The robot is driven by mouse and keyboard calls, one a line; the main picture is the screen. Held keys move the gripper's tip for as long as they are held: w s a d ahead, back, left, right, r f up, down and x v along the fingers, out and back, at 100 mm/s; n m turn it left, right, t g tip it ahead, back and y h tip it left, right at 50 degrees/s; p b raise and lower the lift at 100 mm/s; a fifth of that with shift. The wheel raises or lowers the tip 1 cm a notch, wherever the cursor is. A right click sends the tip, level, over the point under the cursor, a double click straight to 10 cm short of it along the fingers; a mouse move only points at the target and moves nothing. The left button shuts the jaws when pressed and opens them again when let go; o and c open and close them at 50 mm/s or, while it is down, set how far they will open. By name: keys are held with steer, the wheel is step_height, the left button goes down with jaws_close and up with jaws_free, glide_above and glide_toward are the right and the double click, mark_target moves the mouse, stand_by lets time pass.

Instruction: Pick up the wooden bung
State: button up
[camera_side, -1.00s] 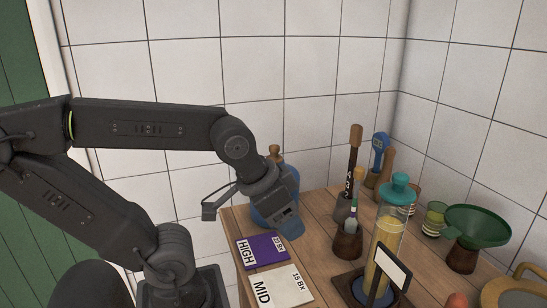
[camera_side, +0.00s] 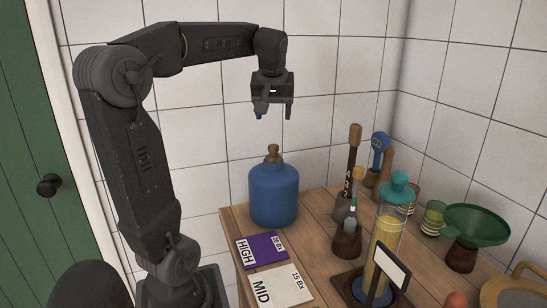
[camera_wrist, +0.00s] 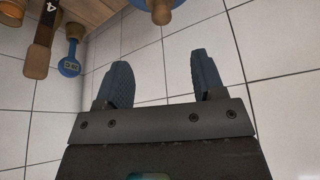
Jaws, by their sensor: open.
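The wooden bung (camera_side: 273,153) sits upright in the neck of a blue demijohn (camera_side: 273,195), which stands at the back left of the wooden table. My gripper (camera_side: 274,113) hangs in the air above the bung, pointing down, with a clear gap between them. Its two fingers are apart with nothing between them. In the wrist view my gripper (camera_wrist: 162,62) shows open against the tiled wall.
A purple HIGH card (camera_side: 262,250) and a white MID card (camera_side: 281,287) lie in front of the demijohn. A teal-topped cylinder (camera_side: 388,235), a dark-handled tool marked with numbers (camera_side: 352,165) and a green funnel (camera_side: 476,226) stand to the right. Tiled walls (camera_side: 330,60) stand behind.

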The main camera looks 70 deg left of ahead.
mark_target(273, 145)
steer(key=x, duration=1.3)
steer(key=shift+a+f, duration=0.15)
steer(key=shift+a, duration=0.2)
steer(key=c, duration=1)
